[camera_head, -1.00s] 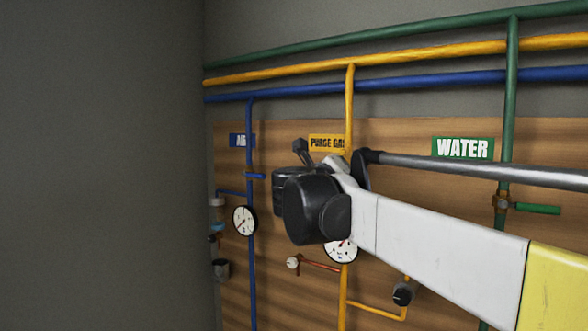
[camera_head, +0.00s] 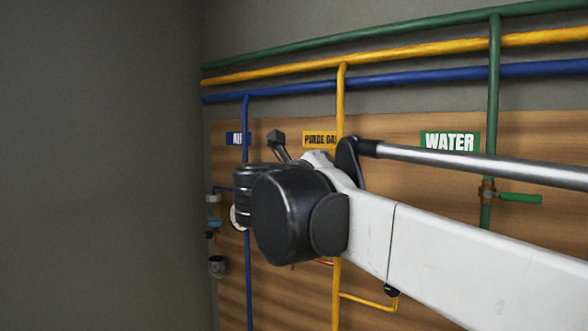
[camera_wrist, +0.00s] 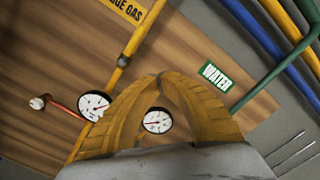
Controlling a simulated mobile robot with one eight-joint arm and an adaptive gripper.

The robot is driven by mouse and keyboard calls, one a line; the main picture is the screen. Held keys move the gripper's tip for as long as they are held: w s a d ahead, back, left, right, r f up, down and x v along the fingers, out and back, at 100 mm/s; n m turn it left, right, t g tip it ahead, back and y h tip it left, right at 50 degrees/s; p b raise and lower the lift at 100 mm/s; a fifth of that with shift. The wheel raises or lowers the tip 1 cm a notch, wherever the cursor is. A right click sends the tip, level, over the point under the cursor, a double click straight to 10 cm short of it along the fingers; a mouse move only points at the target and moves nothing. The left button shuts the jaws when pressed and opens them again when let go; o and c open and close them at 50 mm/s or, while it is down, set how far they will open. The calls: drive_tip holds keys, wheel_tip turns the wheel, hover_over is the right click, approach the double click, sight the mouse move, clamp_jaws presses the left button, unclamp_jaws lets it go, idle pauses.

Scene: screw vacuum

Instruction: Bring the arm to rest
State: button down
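My arm (camera_head: 375,235) reaches across the head view from the lower right, and its dark joint (camera_head: 290,215) is in front of the wooden panel. My gripper (camera_wrist: 160,76) shows in the wrist view as two yellow fingers curving together, with their tips appearing to meet. It holds nothing that I can see. Through the gap below the tips I see a round white gauge (camera_wrist: 157,121) on the panel behind. In the head view I cannot make out the fingers.
The wooden panel (camera_head: 430,250) carries blue, yellow and green pipes, a WATER sign (camera_head: 450,141) and a green-handled valve (camera_head: 520,198). A red-handled valve (camera_wrist: 38,103) and another gauge (camera_wrist: 95,106) show in the wrist view. The grey wall (camera_head: 100,170) at left is bare.

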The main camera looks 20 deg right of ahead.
drive_tip(key=s+f+m+g+y+b, duration=0.1)
drive_tip(key=s+f+m+y+b, duration=0.3)
drive_tip(key=f, duration=1)
drive_tip(key=s+d+f+m+g+b, duration=0.1)
drive_tip(key=s+f+m+g+b, duration=0.15)
drive_tip(key=f+m+b, duration=0.85)
drive_tip(key=s+f+m+y+b, duration=0.15)
drive_tip(key=s+f+b, duration=0.25)
drive_tip(key=f, duration=1.3)
drive_tip(key=s+a+f+m+y+b, duration=0.2)
drive_tip(key=f+m+b, duration=0.3)
drive_tip(key=f, duration=0.7)
drive_tip(key=s+a+f+m+y+b, duration=0.3)
drive_tip(key=s+a+f+m+b, duration=0.2)
drive_tip(key=f, duration=0.7)
drive_tip(key=s+a+f+m+g+y+b, duration=0.1)
drive_tip(key=s+a+f+m+y+b, duration=0.2)
drive_tip(key=f+m+b, duration=0.4)
wheel_tip(320, 180, down, 5)
drive_tip(key=shift+s+a+r+m, duration=0.1)
drive_tip(key=shift+s+a+m, duration=0.15)
drive_tip(key=shift+m, duration=0.7)
drive_tip(key=shift+y, duration=0.25)
